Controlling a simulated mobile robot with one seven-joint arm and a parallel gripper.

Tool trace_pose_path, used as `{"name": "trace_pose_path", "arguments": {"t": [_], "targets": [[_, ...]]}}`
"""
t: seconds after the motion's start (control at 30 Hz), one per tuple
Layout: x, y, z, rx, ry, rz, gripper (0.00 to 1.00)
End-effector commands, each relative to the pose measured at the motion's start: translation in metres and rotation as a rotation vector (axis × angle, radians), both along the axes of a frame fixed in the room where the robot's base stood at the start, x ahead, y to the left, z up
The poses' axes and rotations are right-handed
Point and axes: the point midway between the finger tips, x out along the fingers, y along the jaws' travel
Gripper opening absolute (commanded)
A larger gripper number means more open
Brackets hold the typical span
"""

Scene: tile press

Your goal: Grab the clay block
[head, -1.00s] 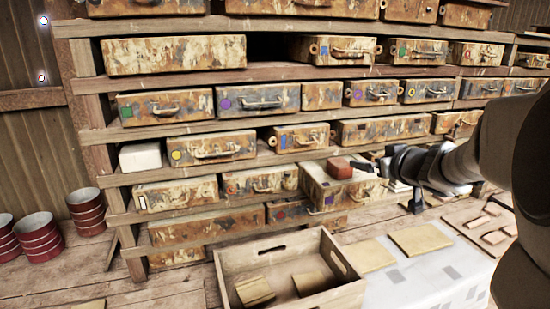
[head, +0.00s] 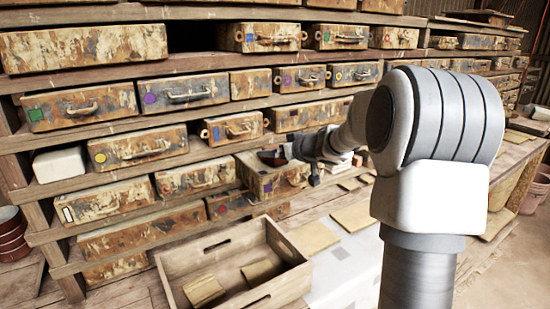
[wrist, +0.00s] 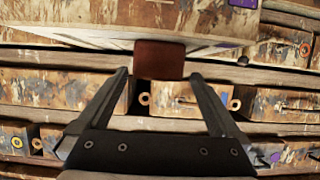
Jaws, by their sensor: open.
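The clay block (head: 272,158) is a small dark reddish-brown block on top of a pulled-out, paint-worn drawer box (head: 268,184) in the shelf. In the wrist view the clay block (wrist: 160,58) shows at the tips of my gripper (wrist: 158,74), roughly centred between the two dark fingers. The fingers are open, with a gap on both sides of the block. In the head view my gripper (head: 297,152) is just right of the block and partly hides it. I cannot tell how deep the block sits between the fingers.
Wooden shelves of worn drawer boxes fill the background, with a shelf board (head: 150,71) above. A wooden crate (head: 283,288) holding tan tiles stands below. More tan tiles (head: 318,237) lie on the bench to its right. A white block (head: 60,166) sits at the left.

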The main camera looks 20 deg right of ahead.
Motion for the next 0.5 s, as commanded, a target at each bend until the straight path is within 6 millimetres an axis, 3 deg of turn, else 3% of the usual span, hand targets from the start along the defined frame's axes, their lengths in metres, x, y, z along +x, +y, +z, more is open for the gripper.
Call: {"name": "trace_pose_path", "arguments": {"t": [0.5], "targets": [[0.047,0.006,-0.022,0.001,0.000,0.000,1.00]]}}
